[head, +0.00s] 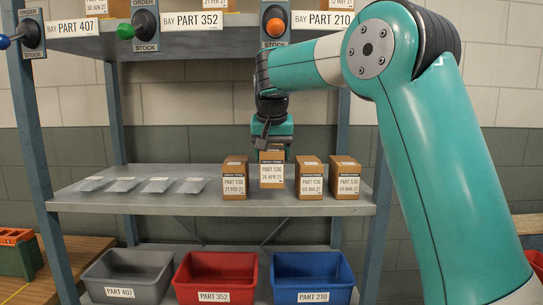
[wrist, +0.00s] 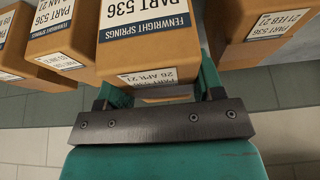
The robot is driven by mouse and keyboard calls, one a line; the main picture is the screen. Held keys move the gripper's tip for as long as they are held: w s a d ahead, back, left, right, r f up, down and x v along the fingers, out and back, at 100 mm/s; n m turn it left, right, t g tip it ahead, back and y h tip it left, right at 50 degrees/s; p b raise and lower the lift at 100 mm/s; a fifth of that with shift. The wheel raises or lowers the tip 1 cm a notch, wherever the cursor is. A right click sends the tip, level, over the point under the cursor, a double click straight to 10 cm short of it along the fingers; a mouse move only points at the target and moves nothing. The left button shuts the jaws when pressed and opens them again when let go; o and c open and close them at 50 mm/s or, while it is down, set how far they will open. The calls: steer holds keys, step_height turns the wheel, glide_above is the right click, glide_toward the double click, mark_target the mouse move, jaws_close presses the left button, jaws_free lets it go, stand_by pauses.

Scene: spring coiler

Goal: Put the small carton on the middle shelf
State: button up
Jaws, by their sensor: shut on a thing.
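The small carton (head: 271,173) is brown with a white PART 536 label dated 26 APR 27. My gripper (head: 273,150) is shut on it from above, at the middle shelf (head: 130,201). Its lower edge shows higher than those of its neighbours; I cannot tell whether it touches the shelf. In the wrist view the held carton (wrist: 150,48) sits between the two green fingers (wrist: 158,92), and its far end is out of frame.
Similar cartons stand on the shelf: one at left (head: 234,178), two at right (head: 309,178) (head: 344,178). Flat grey packets (head: 124,185) lie on the shelf's left. Grey (head: 127,275), red (head: 215,280) and blue (head: 312,280) bins stand below. An upper shelf (head: 190,45) overhangs.

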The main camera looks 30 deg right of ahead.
steer(key=shift+w+d+r, duration=0.15)
steer(key=shift+w+d, duration=0.25)
steer(key=shift+w, duration=0.2)
steer(key=shift+w+d+f+p, duration=0.15)
steer(key=shift+f+p, duration=0.1)
steer(key=shift+f, duration=0.7)
steer(key=shift+w+f+p, duration=0.1)
steer(key=shift+f+p, duration=0.1)
steer(key=shift+f, duration=0.7)
steer(key=shift+f, duration=0.1)
steer(key=o, duration=1.3)
steer(key=v, duration=0.3)
steer(key=s+a+b, duration=0.1)
steer(key=s+a, duration=0.1)
steer(key=s, duration=0.1)
steer(key=s+a+b, duration=0.1)
steer(key=s+a, duration=0.1)
steer(key=s, duration=0.1)
steer(key=s+a+b, duration=0.2)
steer(key=s+a, duration=0.1)
steer(key=shift+s, duration=0.4)
